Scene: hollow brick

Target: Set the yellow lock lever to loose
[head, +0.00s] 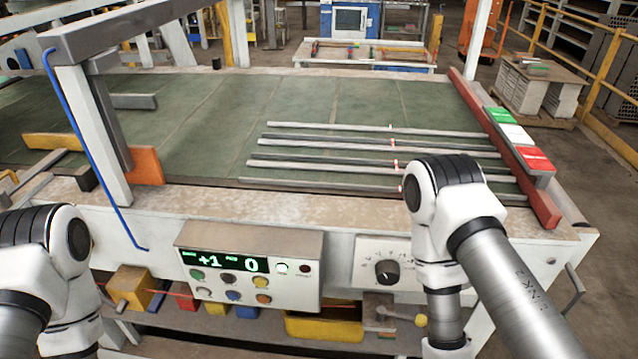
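A small lever with a yellow ball end (420,320) shows below the front of the bench, just left of my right arm. Its shaft runs left to a grey-brown block (379,312), and it looks close to level. Any marking for its positions is too small to read. My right arm reaches in from the right and bends down beside the lever; its gripper is below the picture. My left arm is at the lower left edge, and its gripper is also out of the picture.
A control box (250,265) with a display reading +1 and 0 and several buttons sits on the bench front. A black dial (387,272) is above the lever. Yellow bins (323,326) stand underneath. Several metal rods lie on the green bench top (210,135).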

